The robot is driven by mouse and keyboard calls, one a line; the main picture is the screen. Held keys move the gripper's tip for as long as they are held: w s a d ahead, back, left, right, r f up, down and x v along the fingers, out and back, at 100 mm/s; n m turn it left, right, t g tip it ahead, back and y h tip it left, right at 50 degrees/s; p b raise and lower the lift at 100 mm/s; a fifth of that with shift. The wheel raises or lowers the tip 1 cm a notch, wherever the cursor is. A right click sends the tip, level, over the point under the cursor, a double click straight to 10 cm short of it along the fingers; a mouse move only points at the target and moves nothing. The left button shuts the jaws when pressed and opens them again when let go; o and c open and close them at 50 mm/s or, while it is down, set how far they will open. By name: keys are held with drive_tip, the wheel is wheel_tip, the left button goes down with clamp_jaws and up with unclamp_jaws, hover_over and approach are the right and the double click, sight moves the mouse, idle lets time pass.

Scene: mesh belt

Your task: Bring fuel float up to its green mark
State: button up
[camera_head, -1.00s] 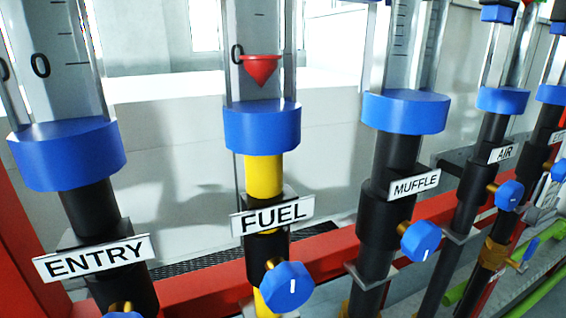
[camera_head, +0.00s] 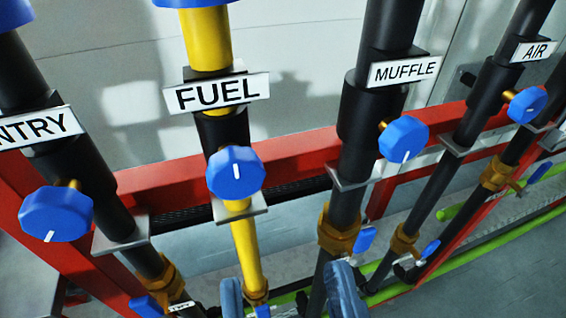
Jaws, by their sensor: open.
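The white FUEL label (camera_head: 217,93) is on the yellow fuel pipe (camera_head: 208,40), left of centre. Below the label, a faceted blue fuel knob (camera_head: 235,173) faces me, with its white line pointing up. The fuel tube, its red float and any green mark are out of view above. My gripper (camera_head: 288,285) shows at the bottom edge as two blue-grey fingers, spread apart and empty. It is below the fuel knob and to its right, not touching it. The rest of the gripper is cut off by the frame.
Similar blue knobs sit on the ENTRY pipe (camera_head: 55,213) at left, the MUFFLE pipe (camera_head: 404,139) and the AIR pipe (camera_head: 526,105) at right. A red frame rail (camera_head: 290,155) runs behind the pipes. Brass valves with blue handles (camera_head: 364,239) are lower down.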

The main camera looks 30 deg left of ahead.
sight(237, 180)
drive_tip(key=shift+n+y, duration=0.3)
drive_tip(key=shift+y, duration=0.3)
drive_tip(key=w+a+r, duration=0.1)
drive_tip(key=a, duration=0.1)
drive_tip(key=w+a+r, duration=0.1)
drive_tip(key=a+r, duration=0.1)
drive_tip(key=w+a+r, duration=0.1)
drive_tip(key=a+r, duration=0.1)
drive_tip(key=shift+w, duration=0.2)
drive_tip(key=shift+w+a+r, duration=0.1)
drive_tip(key=shift+w+a, duration=0.45)
drive_tip(key=shift+a, duration=0.05)
drive_tip(key=c, duration=1)
drive_tip(key=shift+o, duration=0.2)
drive_tip(key=shift+r+g+p, duration=0.1)
drive_tip(key=shift+g+p, duration=0.2)
drive_tip(key=shift+p, duration=0.2)
